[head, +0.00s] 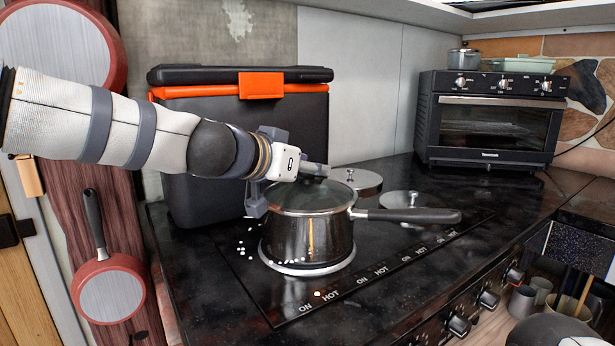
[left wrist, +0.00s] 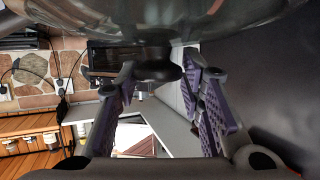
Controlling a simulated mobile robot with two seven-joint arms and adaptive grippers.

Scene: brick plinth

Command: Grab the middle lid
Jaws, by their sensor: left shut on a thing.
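A shiny steel pot (head: 305,238) with a long dark handle (head: 410,215) sits on a front burner. A glass lid (head: 312,197) with a metal rim lies over the pot. My left gripper (head: 288,184) is at the top of this lid, its fingers reaching down around the knob area. In the left wrist view, the lid's glass (left wrist: 165,25) fills the top, and its dark knob (left wrist: 157,72) shows between the fingers of the left gripper (left wrist: 163,95). The left gripper is shut on the lid; the head view hides the exact contact. My right gripper does not show.
A dark box with an orange latch (head: 245,130) stands close behind my left arm. A toaster oven (head: 490,120) is at the back right.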

